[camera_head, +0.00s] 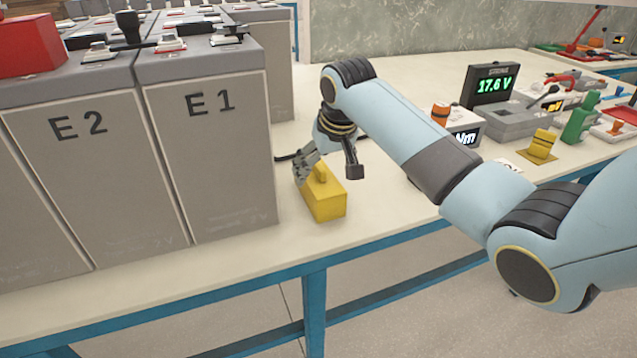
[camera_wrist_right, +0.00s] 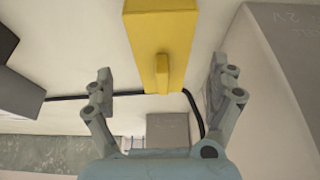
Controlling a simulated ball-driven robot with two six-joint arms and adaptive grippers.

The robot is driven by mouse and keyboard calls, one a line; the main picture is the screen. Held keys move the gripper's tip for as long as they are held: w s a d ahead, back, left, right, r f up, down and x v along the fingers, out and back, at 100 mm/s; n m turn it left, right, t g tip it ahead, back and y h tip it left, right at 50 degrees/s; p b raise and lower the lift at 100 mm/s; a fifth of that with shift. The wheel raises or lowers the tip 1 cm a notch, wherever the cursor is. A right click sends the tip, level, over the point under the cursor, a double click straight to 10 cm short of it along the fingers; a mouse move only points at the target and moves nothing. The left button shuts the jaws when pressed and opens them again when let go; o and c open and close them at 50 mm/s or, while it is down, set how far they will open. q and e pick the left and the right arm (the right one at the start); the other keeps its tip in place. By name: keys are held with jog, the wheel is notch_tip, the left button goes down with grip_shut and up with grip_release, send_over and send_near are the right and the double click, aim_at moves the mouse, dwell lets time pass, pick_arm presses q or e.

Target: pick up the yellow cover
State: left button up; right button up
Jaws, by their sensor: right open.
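The yellow cover (camera_head: 327,201) is a box-like block with a raised grip on top. It sits on the pale bench beside the grey battery cell marked E 1. My right gripper (camera_head: 305,172) is at the cover's far upper side in the head view. In the right wrist view the cover (camera_wrist_right: 160,35) shows at the top middle, its narrow grip pointing toward the gripper. The right gripper's fingers (camera_wrist_right: 160,88) are spread wide, one on each side of the grip, with clear gaps. My left gripper is not in view.
Tall grey battery cells (camera_head: 205,150) stand close on the left. A black cable (camera_wrist_right: 65,97) lies on the bench behind the cover. A meter reading 17.6 V (camera_head: 491,85) and several tools stand at the right. The bench's blue front edge (camera_head: 235,290) is near.

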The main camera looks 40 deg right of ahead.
aim_at(318, 184)
jog(key=x, duration=0.5)
jog(key=b+x, duration=0.1)
jog(key=x, duration=0.1)
jog(key=shift+w+f, duration=0.1)
jog(key=shift+w, duration=0.25)
jog(key=c, duration=1.2)
